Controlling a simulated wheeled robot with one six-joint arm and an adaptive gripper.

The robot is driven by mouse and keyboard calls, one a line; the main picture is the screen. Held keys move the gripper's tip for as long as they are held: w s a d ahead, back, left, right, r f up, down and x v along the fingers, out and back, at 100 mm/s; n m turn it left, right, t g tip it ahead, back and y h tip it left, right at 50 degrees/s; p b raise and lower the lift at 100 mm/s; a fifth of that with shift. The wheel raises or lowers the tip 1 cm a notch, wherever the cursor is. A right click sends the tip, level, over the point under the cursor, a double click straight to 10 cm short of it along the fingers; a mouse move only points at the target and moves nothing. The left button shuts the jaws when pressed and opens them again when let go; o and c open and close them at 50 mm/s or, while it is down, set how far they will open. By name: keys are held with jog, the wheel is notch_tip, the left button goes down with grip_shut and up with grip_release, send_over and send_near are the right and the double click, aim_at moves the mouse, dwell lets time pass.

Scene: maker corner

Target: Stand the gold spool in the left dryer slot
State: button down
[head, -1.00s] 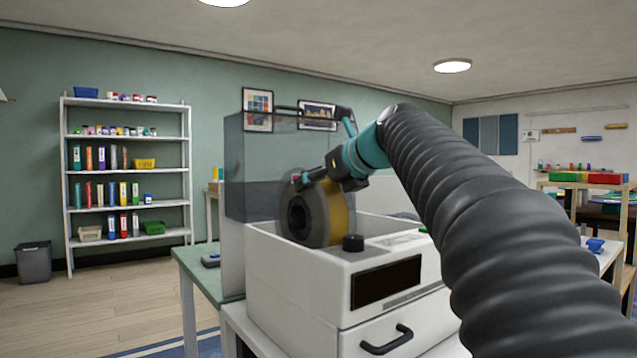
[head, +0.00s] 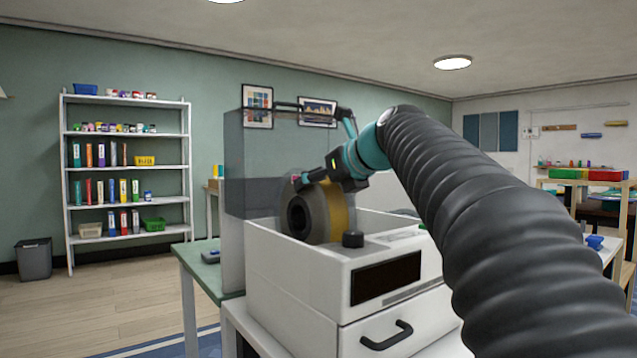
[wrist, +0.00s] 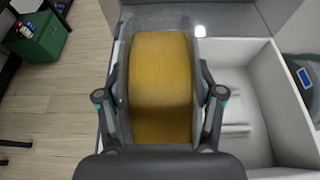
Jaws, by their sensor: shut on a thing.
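The gold spool (head: 337,207) has grey flanges and stands upright on edge in my gripper (head: 312,181). In the wrist view the gold spool (wrist: 160,85) sits between my two fingers (wrist: 160,100), which are shut on its flanges. The white dryer (head: 290,270) has an open top and a raised see-through lid. The spool is over the left part of the dryer opening, its lower edge hidden behind the front wall. I cannot tell whether it touches the slot floor. In the wrist view the dryer's right compartment (wrist: 245,105) is empty.
The dryer has a black knob (head: 352,240), a dark display and a drawer handle in front. The raised lid (head: 262,165) stands behind the spool. A green table (head: 200,265) is at left. A shelf (head: 128,170) stands far left.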

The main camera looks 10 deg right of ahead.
jog(key=shift+c, duration=1)
grip_release()
jog(key=shift+r, duration=0.15)
jog(key=shift+o, duration=0.7)
jog(key=shift+f, duration=0.2)
jog(key=v, duration=1.2)
jog(key=shift+r, duration=0.1)
